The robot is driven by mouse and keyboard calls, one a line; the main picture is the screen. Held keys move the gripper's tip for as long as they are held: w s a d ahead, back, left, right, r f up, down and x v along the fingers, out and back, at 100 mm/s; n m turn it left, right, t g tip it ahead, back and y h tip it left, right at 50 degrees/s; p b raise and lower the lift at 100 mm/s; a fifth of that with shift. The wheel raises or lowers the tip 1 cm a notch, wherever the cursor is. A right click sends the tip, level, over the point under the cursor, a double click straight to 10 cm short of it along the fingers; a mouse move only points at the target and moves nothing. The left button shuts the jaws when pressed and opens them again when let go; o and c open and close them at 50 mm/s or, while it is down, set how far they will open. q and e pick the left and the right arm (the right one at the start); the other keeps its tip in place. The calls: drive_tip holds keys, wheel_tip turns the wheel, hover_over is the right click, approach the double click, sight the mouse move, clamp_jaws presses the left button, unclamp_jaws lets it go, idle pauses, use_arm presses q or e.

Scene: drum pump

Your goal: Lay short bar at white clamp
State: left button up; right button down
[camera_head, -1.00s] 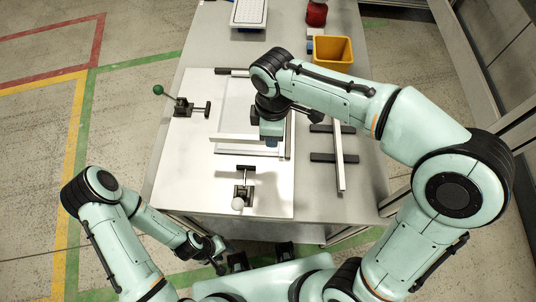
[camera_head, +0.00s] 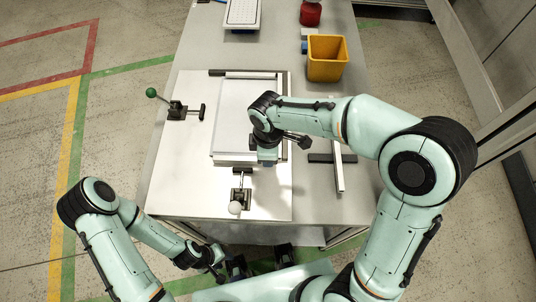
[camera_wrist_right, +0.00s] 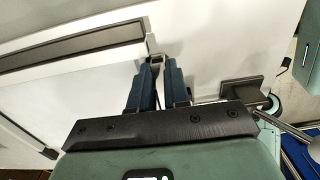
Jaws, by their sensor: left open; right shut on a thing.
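The short bar (camera_head: 233,157) is a pale, narrow bar at the near edge of the white panel (camera_head: 232,120). My right gripper (camera_head: 267,160) is shut on it toward its right end; in the right wrist view its blue fingers (camera_wrist_right: 157,82) point at the board. The gripper hides part of the bar, and I cannot tell whether the bar touches the board. The white clamp (camera_head: 235,207), with a white ball knob and dark base, stands just in front of the bar, lower left of the gripper. My left gripper (camera_head: 217,263) is open and empty, off the table's near edge.
A green-knobbed clamp (camera_head: 178,110) stands at the board's left. Another bar (camera_head: 337,168) rests on dark supports at the right. A yellow bin (camera_head: 327,58), a red container (camera_head: 310,13) and a white tray (camera_head: 243,13) are at the back.

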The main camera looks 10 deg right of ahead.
drive_tip(key=shift+f, duration=0.1)
drive_tip(key=c, duration=1.5)
unclamp_jaws()
drive_tip(key=shift+f, duration=0.1)
drive_tip(key=o, duration=0.4)
drive_tip(key=shift+s, duration=0.1)
use_arm(q)
drive_tip(key=shift+f, duration=0.1)
use_arm(e)
drive_tip(key=shift+r, duration=0.4)
use_arm(q)
drive_tip(key=shift+w+r+p, duration=0.3)
drive_tip(key=shift+r+p, duration=0.15)
drive_tip(key=shift+r, duration=0.1)
drive_tip(key=shift+w+r+p, duration=0.25)
drive_tip(key=shift+r+p, duration=0.15)
drive_tip(key=shift+r, duration=0.15)
use_arm(e)
wheel_tip(320, 180, up, 12)
drive_tip(key=shift+f, duration=0.15)
